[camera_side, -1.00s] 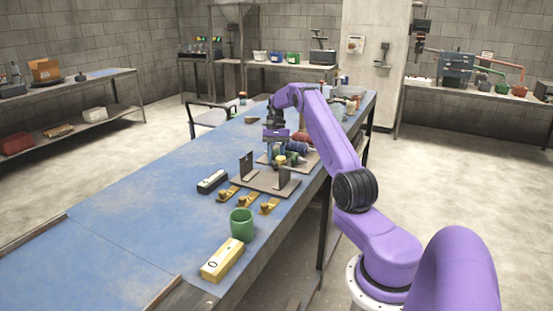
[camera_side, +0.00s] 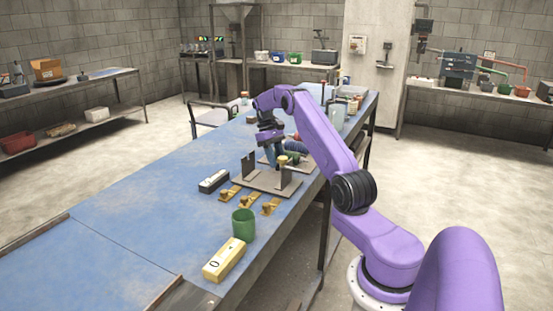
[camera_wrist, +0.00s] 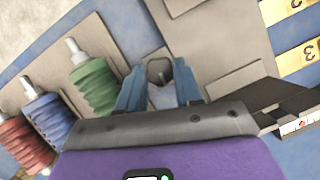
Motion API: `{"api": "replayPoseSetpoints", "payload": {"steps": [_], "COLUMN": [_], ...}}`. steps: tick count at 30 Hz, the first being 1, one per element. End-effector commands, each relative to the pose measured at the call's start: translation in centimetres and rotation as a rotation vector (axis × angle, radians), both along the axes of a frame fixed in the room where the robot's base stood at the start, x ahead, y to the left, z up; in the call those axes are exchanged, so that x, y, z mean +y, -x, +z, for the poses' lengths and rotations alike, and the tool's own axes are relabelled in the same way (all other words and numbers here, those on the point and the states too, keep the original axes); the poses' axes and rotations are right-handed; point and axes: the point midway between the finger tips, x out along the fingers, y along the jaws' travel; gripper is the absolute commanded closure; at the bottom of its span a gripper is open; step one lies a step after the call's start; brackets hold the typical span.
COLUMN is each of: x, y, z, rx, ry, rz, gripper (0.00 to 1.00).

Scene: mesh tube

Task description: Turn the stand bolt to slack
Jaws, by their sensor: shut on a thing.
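The stand is a grey-brown plate (camera_side: 266,184) with two upright plates, lying mid-table in the side view; part of it fills the upper right of the wrist view (camera_wrist: 222,45). My gripper (camera_side: 276,163) is tilted and low at the stand's far edge. In the wrist view its two blue fingers (camera_wrist: 160,88) are closed around a small grey, dark-rimmed piece (camera_wrist: 158,69), which appears to be the stand bolt. Most of this piece is hidden between the fingers.
Green (camera_wrist: 93,85), blue (camera_wrist: 48,115) and red (camera_wrist: 20,140) ribbed rolls lie on a plate beside the gripper. The table's left is clear.

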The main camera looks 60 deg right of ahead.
Motion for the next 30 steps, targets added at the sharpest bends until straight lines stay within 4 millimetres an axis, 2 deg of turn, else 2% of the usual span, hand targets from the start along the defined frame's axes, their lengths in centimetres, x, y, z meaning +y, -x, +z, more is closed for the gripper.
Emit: {"api": "replayPoseSetpoints", "payload": {"steps": [9,22,23,24,25,30], "x": [-0.07,-0.06,-0.06,-0.06,-0.05,0.0], "y": [-0.12,-0.15,-0.15,-0.14,-0.14,-0.08], "z": [0.18,0.17,0.17,0.15,0.14,0.08], "rx": [-0.006,-0.006,-0.006,-0.007,-0.006,-0.003], "ry": [0.006,0.006,0.006,0.005,0.005,0.002], "rz": [0.077,0.085,0.085,0.085,0.084,0.083], "gripper": [0.96,0.96,0.55,0.42,0.4,0.4]}}
